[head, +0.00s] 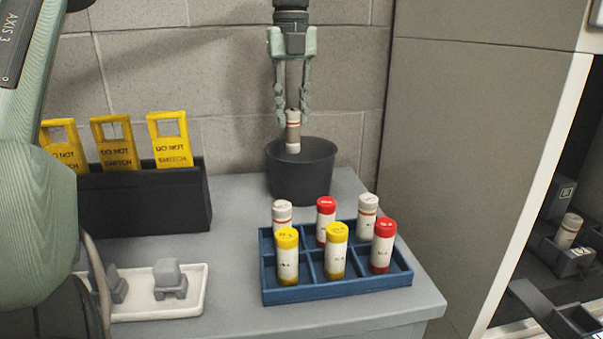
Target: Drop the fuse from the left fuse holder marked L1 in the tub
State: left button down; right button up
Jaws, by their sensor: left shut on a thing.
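My left gripper (292,112) points down at the back of the table. It is shut on a fuse (292,132), a white and grey cylinder with red-brown bands, held upright. The black tub (301,178) stands on the table, and the fuse shows at its mouth, in front of the far rim. The fuse's lower end is in view, at or just above the opening. The fuse holders (575,250) are in the cabinet at the right edge, where one similar fuse (567,230) sits in a holder. My right gripper is not in view.
A blue divided tray (335,288) with several yellow, red and white fuses stands in front of the tub. A black box (140,205) with yellow tags and a white tray (160,305) with grey parts are at left. A cabinet side (475,130) rises at right.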

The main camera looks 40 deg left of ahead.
pick_arm(q)
jog(key=shift+f, duration=1.3)
jog(key=c, duration=1.2)
grip_release()
notch_tip(320, 180, up, 12)
